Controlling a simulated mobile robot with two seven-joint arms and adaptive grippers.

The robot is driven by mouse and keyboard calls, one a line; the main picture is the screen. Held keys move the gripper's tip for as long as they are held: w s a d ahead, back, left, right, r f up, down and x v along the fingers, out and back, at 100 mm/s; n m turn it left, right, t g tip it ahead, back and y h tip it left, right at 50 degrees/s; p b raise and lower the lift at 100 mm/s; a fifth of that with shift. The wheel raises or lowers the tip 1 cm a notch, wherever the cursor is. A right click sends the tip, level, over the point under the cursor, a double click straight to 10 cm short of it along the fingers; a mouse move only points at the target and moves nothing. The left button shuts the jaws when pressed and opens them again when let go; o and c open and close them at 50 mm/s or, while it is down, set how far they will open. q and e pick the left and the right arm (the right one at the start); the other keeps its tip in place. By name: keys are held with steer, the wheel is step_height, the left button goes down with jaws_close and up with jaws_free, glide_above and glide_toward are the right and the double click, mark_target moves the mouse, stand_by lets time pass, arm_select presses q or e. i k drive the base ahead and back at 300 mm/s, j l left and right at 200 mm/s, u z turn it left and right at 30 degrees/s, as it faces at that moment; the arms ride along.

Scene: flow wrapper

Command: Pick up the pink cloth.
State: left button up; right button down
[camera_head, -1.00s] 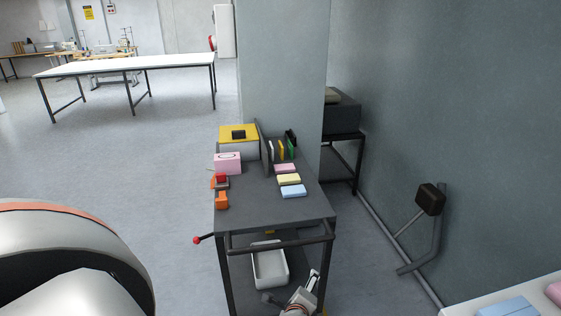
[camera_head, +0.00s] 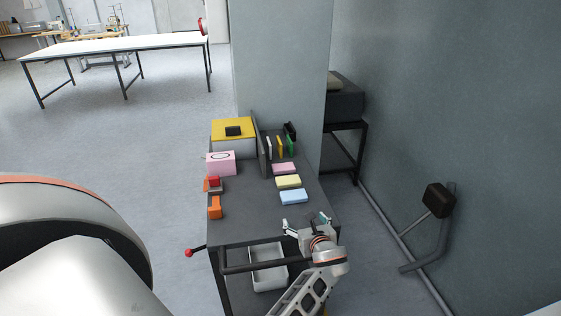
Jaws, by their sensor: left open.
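The pink cloth (camera_head: 284,168) is a small flat folded piece on the grey cart top (camera_head: 245,222). It lies behind the yellow cloth (camera_head: 288,182) and the blue cloth (camera_head: 294,197), in one row. My left gripper (camera_head: 306,222) is open and empty at the cart's front right edge. It is nearer to me than the blue cloth and apart from the pink one. My right gripper is not in view.
A divider (camera_head: 260,150) stands left of the cloths, with upright coloured items (camera_head: 279,147) behind them. A pink box (camera_head: 221,163), a yellow-topped box (camera_head: 233,130) and orange items (camera_head: 214,207) stand on the left. A white bin (camera_head: 268,270) is below. A pillar (camera_head: 278,70) rises behind.

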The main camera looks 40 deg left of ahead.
mark_target(286, 167)
steer(key=i+j, duration=0.2)
steer(key=j, duration=0.15)
steer(key=i+j, duration=0.35)
steer(key=j, duration=0.3)
